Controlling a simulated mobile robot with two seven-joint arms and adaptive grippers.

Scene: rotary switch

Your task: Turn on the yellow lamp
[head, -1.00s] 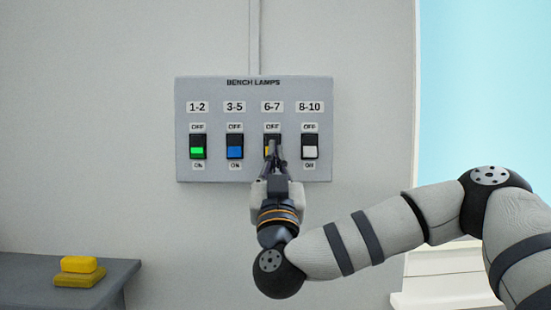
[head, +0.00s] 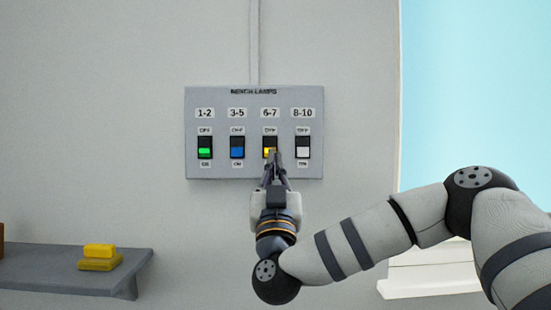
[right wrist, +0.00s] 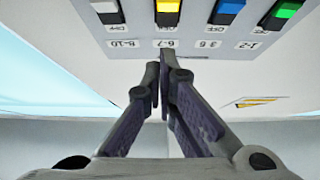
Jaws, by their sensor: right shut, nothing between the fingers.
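The yellow switch (head: 267,152), under the label 6-7, is third from the left on a grey wall panel (head: 220,170) titled BENCH LAMPS. Its coloured part shows at the lower half, as on its neighbours. It also shows upside down in the right wrist view (right wrist: 167,6). My right gripper (head: 275,153) is shut and empty, its tips partly covering the yellow switch in the head view. In the right wrist view the closed tips (right wrist: 159,70) appear apart from the switch. No lamp shows. My left gripper is out of view.
A green switch (head: 205,148), a blue switch (head: 237,149) and a white switch (head: 303,149) share the panel, with OFF labels above and ON labels below. A grey shelf (head: 50,268) at lower left holds yellow blocks (head: 99,258).

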